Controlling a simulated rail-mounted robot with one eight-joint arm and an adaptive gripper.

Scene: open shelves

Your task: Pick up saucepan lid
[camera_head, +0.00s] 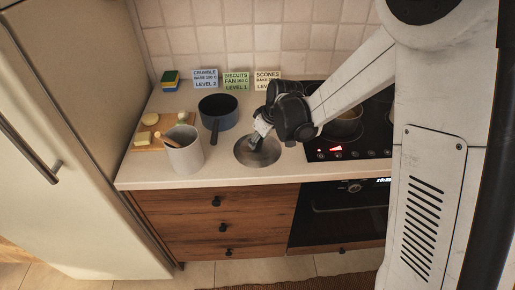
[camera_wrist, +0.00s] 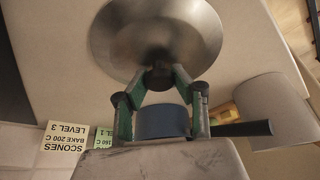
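The saucepan lid (camera_head: 257,151) is a round, shiny metal disc on the counter, between the blue pan and the hob. In the wrist view the lid (camera_wrist: 160,28) lies just beyond my fingertips, with its dark knob (camera_wrist: 158,76) facing me. My gripper (camera_head: 257,139) reaches down over the lid from the right. In the wrist view the green-padded fingers of my gripper (camera_wrist: 159,78) are on either side of the knob and appear to touch it. I cannot tell whether the lid is clear of the counter.
A blue saucepan (camera_head: 218,113) and a pale utensil crock (camera_head: 184,150) stand left of the lid. A cutting board (camera_head: 148,141) with food lies farther left. Recipe cards (camera_head: 237,83) lean at the back wall. The hob (camera_head: 345,150) with a pot (camera_head: 345,127) is on the right.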

